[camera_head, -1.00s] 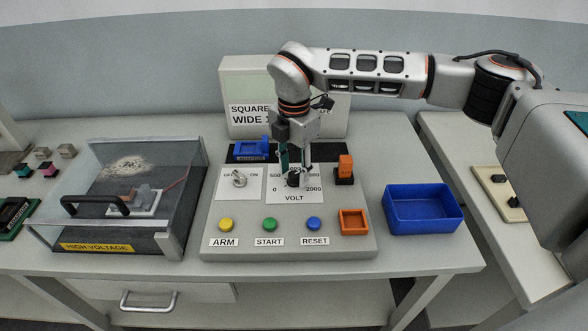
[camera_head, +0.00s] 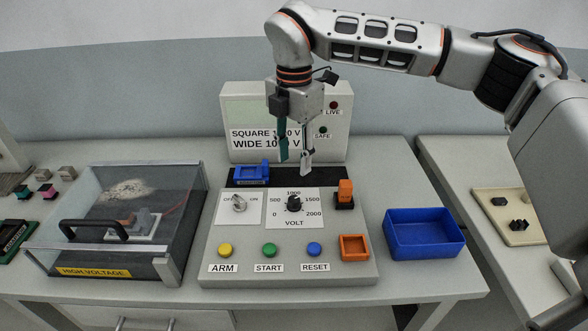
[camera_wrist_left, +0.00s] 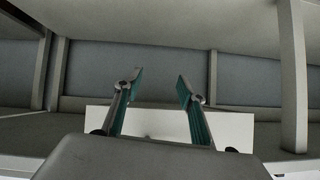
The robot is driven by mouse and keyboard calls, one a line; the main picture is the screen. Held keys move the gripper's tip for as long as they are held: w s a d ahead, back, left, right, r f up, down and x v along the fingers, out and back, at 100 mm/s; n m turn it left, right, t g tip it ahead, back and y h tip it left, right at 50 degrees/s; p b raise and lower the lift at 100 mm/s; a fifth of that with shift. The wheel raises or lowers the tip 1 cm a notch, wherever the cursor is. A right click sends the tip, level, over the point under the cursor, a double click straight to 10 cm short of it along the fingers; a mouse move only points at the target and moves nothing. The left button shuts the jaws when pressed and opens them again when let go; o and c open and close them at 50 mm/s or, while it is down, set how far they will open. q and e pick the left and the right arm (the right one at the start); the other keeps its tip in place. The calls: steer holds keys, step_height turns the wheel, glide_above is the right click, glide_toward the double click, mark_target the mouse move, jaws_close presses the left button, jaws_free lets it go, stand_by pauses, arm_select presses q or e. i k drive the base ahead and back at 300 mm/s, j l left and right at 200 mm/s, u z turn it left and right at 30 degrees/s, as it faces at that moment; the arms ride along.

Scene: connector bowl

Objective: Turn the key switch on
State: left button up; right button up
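The key switch (camera_head: 239,204) is a silver key-shaped knob on a white plate marked OFF and ON, at the left of the grey control panel (camera_head: 214,257). Its key looks tilted, but I cannot tell which mark it points to. My right gripper (camera_head: 294,162) hangs above and behind the black VOLT dial (camera_head: 294,204), to the right of the key switch. Its fingers are apart and empty, touching nothing. My left gripper (camera_wrist_left: 160,82) shows only in the left wrist view, with fingers apart and nothing between them.
The panel carries yellow ARM, green START and blue RESET buttons, and an orange socket (camera_head: 354,247). A display box (camera_head: 230,110) stands behind it. A clear HIGH VOLTAGE case (camera_head: 120,270) is at left; a blue bin (camera_head: 425,255) is at right.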

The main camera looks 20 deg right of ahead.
mark_target(240, 205)
steer(key=k, duration=1)
